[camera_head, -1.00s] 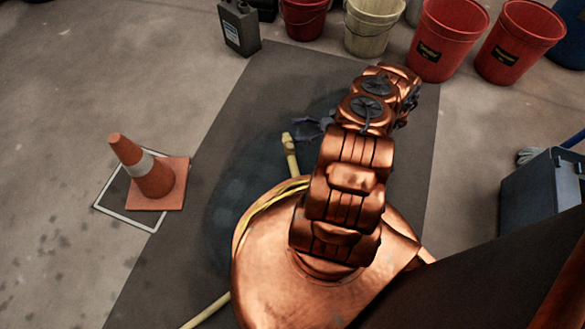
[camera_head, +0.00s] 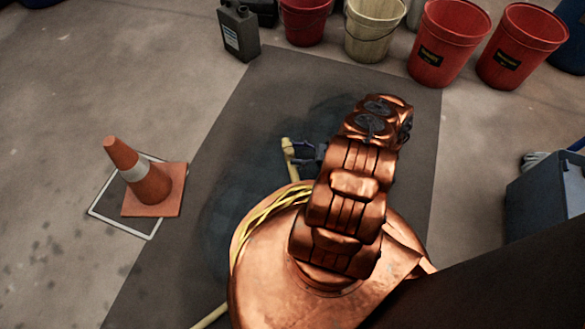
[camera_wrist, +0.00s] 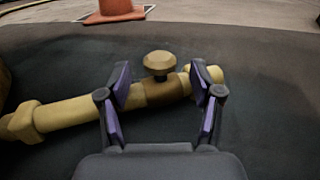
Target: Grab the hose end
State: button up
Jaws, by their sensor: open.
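The hose end is a yellow fitting with a knob on top. In the wrist view the hose end (camera_wrist: 150,92) lies across the picture on the dark mat, with a hex collar at its left. My gripper (camera_wrist: 162,78) is open, and its two fingers stand on either side of the fitting's right part and knob. I cannot tell whether they touch it. In the head view the hose end (camera_head: 288,150) lies on the mat, and my gripper (camera_head: 297,150) is right beside it. Part of the yellow hose (camera_head: 262,212) is hidden behind my copper-coloured arm.
An orange cone (camera_head: 142,178) stands left on a white-edged square. A grey jerrycan (camera_head: 239,32), red buckets (camera_head: 446,42) and a cream bucket (camera_head: 371,32) line the back. A dark bin (camera_head: 545,190) stands right. The dark mat (camera_head: 240,110) is mostly clear.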

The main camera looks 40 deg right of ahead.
jog(key=shift+b+x, duration=0.45)
jog(key=shift+x, duration=1)
jog(key=shift+c, duration=0.3)
grip_shut()
